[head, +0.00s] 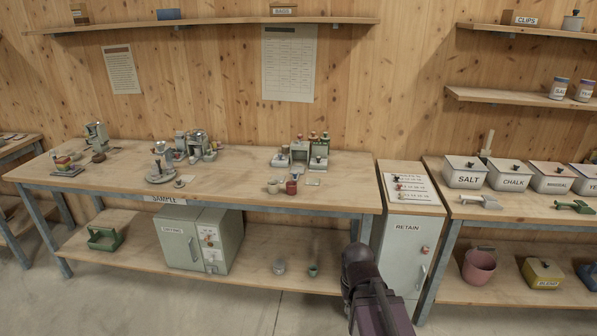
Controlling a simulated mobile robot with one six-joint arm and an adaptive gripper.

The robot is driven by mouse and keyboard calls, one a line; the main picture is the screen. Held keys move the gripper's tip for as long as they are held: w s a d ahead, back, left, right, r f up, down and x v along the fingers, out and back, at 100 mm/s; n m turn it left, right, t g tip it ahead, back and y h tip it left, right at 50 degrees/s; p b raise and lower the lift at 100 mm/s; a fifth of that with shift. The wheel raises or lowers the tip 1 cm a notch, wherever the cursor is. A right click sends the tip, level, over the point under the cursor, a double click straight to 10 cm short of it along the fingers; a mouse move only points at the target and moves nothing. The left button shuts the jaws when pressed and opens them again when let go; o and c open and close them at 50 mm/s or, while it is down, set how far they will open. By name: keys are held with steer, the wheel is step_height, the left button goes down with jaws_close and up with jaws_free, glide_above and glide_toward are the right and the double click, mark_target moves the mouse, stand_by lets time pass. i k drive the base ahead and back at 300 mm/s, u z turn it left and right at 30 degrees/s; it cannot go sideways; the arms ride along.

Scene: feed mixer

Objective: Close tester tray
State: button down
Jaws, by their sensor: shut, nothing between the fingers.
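I cannot tell for certain which part is the tester tray. A small grey bench device (303,152) with several coloured knobs or bottles stands on the right half of the long wooden table. A grey boxy unit (188,238) with a small control panel stands on the shelf below; its label is too small to read surely, and its front looks closed. My gripper (356,256) is at the dark end of my arm, low in front of the table's right end. It is shut and empty, apart from both units.
Cups (291,187) stand at the table's front edge. More metal devices (195,145) are at its middle and left. A RETAIN cabinet (405,240) stands right of the table. Lidded bins (464,172) line the right bench. The floor in front is clear.

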mark_target(297, 170)
steer(key=z, duration=0.05)
steer(key=i, duration=1)
steer(key=u, duration=0.3)
